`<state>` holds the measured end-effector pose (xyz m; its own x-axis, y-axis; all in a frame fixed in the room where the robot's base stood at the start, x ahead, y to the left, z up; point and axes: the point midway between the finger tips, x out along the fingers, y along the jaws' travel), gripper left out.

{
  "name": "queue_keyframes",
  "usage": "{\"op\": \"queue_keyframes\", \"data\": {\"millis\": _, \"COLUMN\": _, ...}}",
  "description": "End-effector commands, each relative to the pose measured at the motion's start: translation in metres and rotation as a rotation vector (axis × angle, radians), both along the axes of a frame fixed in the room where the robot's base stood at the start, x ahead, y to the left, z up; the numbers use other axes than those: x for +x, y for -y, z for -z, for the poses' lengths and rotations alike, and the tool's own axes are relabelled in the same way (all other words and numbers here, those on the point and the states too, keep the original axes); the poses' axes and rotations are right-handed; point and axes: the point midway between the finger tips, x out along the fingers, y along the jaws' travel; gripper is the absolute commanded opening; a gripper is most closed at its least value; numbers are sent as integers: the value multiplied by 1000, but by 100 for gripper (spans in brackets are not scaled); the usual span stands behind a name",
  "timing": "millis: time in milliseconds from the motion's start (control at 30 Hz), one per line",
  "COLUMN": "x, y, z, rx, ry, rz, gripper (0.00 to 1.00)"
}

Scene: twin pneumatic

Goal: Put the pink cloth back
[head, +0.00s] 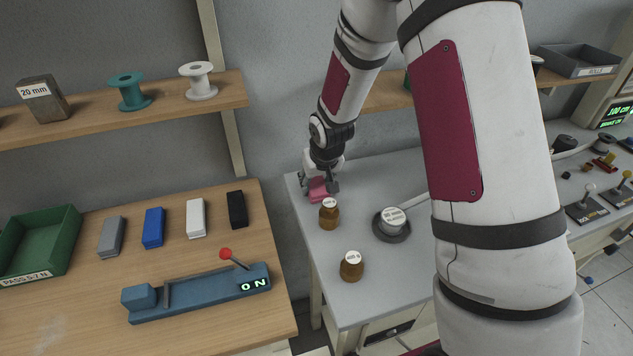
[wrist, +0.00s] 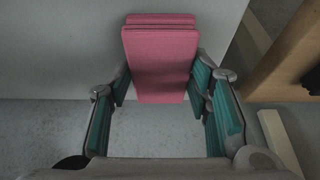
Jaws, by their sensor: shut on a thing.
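The pink cloth (head: 318,188) is a folded, flat pad near the back left corner of the grey table (head: 380,262). In the wrist view the cloth (wrist: 160,58) stands between the teal finger pads, with its folded layers at the top. My gripper (head: 322,186) points down over the cloth and is shut on it; its fingers also show in the wrist view (wrist: 160,88). Whether the cloth touches the table is hard to tell. Its lower part is partly hidden by a brown bottle and the fingers in the head view.
Brown bottles stand close in front of my gripper (head: 329,216) and nearer the table's front (head: 352,267). A round weight in a dark dish (head: 392,225) sits to the right. A gap separates the grey table from the wooden bench (head: 80,325) on the left.

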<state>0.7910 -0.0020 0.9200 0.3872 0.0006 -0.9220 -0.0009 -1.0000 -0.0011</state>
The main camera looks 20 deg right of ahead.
Motion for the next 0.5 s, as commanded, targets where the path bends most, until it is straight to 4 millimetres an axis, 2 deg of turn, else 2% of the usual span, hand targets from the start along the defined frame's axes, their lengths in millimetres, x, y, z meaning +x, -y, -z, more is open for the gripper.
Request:
{"op": "queue_keyframes", "data": {"millis": 33, "x": 0, "y": -1, "z": 3, "rx": 1, "ry": 0, "rz": -1, "gripper": 23}}
{"op": "queue_keyframes", "data": {"millis": 67, "x": 0, "y": -1, "z": 4, "rx": 1, "ry": 1, "rz": -1, "gripper": 19}}
{"op": "queue_keyframes", "data": {"millis": 200, "x": 0, "y": -1, "z": 4, "rx": 1, "ry": 1, "rz": -1, "gripper": 19}}
{"op": "queue_keyframes", "data": {"millis": 233, "x": 0, "y": -1, "z": 4, "rx": 1, "ry": 0, "rz": -1, "gripper": 50}}
{"op": "queue_keyframes", "data": {"millis": 300, "x": 0, "y": -1, "z": 4, "rx": 1, "ry": 0, "rz": -1, "gripper": 65}}
{"op": "queue_keyframes", "data": {"millis": 500, "x": 0, "y": 0, "z": 3, "rx": 1, "ry": 1, "rz": -1, "gripper": 65}}
